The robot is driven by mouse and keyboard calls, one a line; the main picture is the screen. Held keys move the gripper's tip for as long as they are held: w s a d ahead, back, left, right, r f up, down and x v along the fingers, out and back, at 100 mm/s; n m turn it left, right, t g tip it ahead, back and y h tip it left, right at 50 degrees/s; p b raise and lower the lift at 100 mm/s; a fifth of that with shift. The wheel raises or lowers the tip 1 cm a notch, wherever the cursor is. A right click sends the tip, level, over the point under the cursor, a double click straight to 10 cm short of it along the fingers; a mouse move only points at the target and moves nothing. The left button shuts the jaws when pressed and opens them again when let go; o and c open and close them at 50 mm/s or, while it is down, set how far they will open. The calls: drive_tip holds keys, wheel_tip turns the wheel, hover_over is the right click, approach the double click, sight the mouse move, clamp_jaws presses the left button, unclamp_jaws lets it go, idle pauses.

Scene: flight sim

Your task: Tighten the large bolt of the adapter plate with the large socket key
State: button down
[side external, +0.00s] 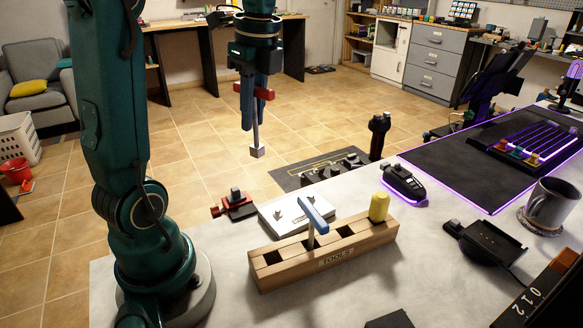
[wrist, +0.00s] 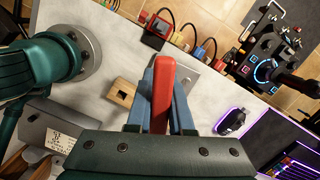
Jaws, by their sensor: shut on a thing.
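My gripper (side external: 254,112) is shut on the red handle (side external: 266,92) of a socket key, whose metal shaft (side external: 256,132) hangs down to a square-looking socket head (side external: 257,152). The key is in the air, apart from the table. A wooden tool holder (side external: 284,277) marked TOOLS carries a blue-handled key (side external: 314,214) and a yellow-handled tool (side external: 379,207).
A white flat piece (side external: 283,221) with dark marks lies behind the holder, beside a red-and-black clamp-like device (side external: 236,204). A dark panel with knobs (side external: 325,170), a joystick (side external: 378,132), a mouse (side external: 404,184) and a mug (side external: 552,202) stand around. The front tabletop is mostly clear.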

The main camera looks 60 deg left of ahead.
drive_tip(key=w+d+f, duration=0.2)
drive_tip(key=w+f, duration=0.5)
drive_tip(key=w, duration=0.3)
drive_tip(key=shift+w+d+n, duration=0.25)
drive_tip(key=shift+w+n, duration=0.05)
drive_tip(key=shift+f, duration=2.25)
drive_tip(key=shift+f, duration=0.85)
idle(0.4)
drive_tip(key=shift+m, duration=0.8)
